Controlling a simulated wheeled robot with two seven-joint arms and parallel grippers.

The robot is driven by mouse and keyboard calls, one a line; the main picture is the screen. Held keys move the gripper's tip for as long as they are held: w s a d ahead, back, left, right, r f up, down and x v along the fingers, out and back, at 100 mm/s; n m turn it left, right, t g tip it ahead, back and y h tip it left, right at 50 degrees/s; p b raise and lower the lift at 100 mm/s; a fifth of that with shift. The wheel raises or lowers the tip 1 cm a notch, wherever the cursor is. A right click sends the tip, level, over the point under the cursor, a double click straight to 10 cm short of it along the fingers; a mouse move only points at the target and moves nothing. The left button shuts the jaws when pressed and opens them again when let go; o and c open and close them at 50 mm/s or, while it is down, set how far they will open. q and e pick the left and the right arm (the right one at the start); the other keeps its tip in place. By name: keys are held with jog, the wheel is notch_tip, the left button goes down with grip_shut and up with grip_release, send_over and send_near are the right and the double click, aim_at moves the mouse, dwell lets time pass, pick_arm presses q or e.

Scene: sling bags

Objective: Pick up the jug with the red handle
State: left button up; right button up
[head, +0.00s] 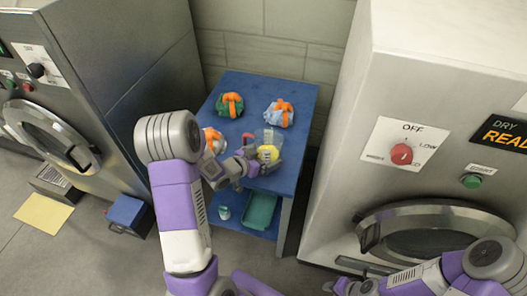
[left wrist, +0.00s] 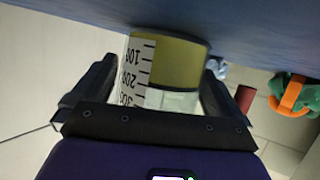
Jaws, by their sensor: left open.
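The clear jug (head: 268,137) with yellow contents and a printed scale stands on the blue table near its front right. Its red handle (head: 247,137) is at the jug's left side. In the left wrist view the jug (left wrist: 170,62) appears upside down, with the red handle (left wrist: 245,98) just outside the right finger. My left gripper (head: 256,163) is open at the jug's near side, its fingers on either side of the jug in the wrist view. I cannot tell whether they touch it. My right gripper (head: 338,286) is low at the right, its jaws too small to judge.
The blue table (head: 214,111) also holds a green bag with orange (head: 230,105), a light-blue bag with orange (head: 279,113) and another bag (head: 213,138) partly behind my arm. A green tray (head: 262,208) sits on the lower shelf. Machines stand closely on both sides.

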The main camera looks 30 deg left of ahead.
pick_arm(q)
jog(key=shift+w, duration=0.2)
jog(key=c, duration=1)
